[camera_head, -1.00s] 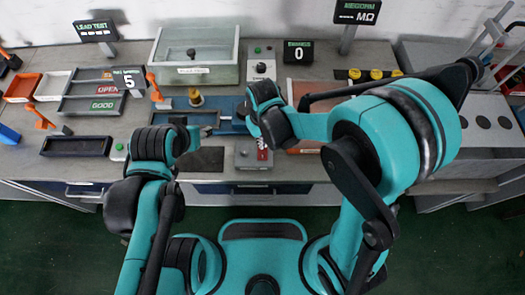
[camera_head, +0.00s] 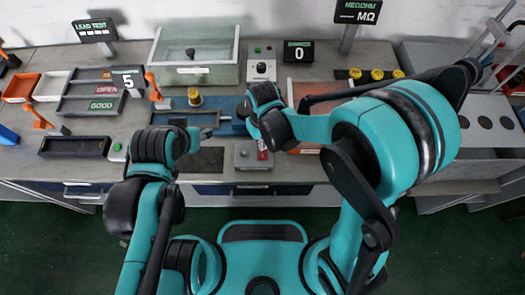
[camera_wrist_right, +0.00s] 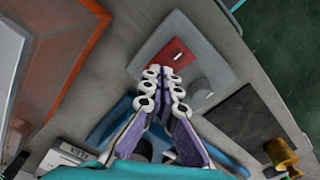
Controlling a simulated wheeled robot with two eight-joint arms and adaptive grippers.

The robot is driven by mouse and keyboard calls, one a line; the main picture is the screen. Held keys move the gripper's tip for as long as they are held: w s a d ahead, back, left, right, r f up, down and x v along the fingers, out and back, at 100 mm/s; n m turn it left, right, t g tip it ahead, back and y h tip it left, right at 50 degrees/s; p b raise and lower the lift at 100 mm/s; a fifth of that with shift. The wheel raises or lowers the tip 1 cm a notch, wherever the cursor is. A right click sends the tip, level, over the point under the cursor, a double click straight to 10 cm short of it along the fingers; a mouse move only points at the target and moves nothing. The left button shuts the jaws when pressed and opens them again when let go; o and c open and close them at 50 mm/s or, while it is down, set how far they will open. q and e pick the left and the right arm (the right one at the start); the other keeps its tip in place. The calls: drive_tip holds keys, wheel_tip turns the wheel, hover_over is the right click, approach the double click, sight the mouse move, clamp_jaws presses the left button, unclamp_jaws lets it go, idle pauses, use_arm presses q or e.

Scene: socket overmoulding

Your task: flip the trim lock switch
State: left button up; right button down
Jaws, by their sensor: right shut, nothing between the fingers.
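A small grey control box (camera_head: 245,160) with a red part (camera_head: 262,150) sits near the bench's front edge in the head view; I take it for the trim lock switch box. In the right wrist view its light grey plate (camera_wrist_right: 150,68) shows a red patch (camera_wrist_right: 174,58) and a grey round knob (camera_wrist_right: 200,92). My right gripper (camera_wrist_right: 165,84) is shut and empty, its fingertips over the plate beside the red patch and knob. Whether they touch it is unclear. My left gripper (camera_head: 206,133) is over the bench to the left; its jaw opening is unclear.
A blue fixture (camera_head: 228,128) lies behind the box, with a brass piece (camera_head: 195,97) nearby. A dark pad (camera_head: 206,160) lies left of the box. A clear-walled tank (camera_head: 195,74) and a "0" display (camera_head: 298,51) stand behind. An orange tray (camera_wrist_right: 62,50) is close in the wrist view.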

drive_tip(key=shift+r+p, duration=2.55)
drive_tip(key=shift+r, duration=0.95)
drive_tip(key=s+d+r+m+t+b, duration=0.2)
drive_tip(key=d+r, duration=0.3)
drive_tip(key=d, duration=0.4)
drive_tip(key=s+d+r+m+t+b, duration=0.2)
drive_tip(key=s+d+r+m+t, duration=0.1)
drive_tip(key=d, duration=0.6)
wheel_tip(320, 180, up, 2)
drive_tip(key=shift+r+m+t, duration=0.2)
drive_tip(key=shift+m+t, duration=0.3)
drive_tip(key=shift+t, duration=0.6)
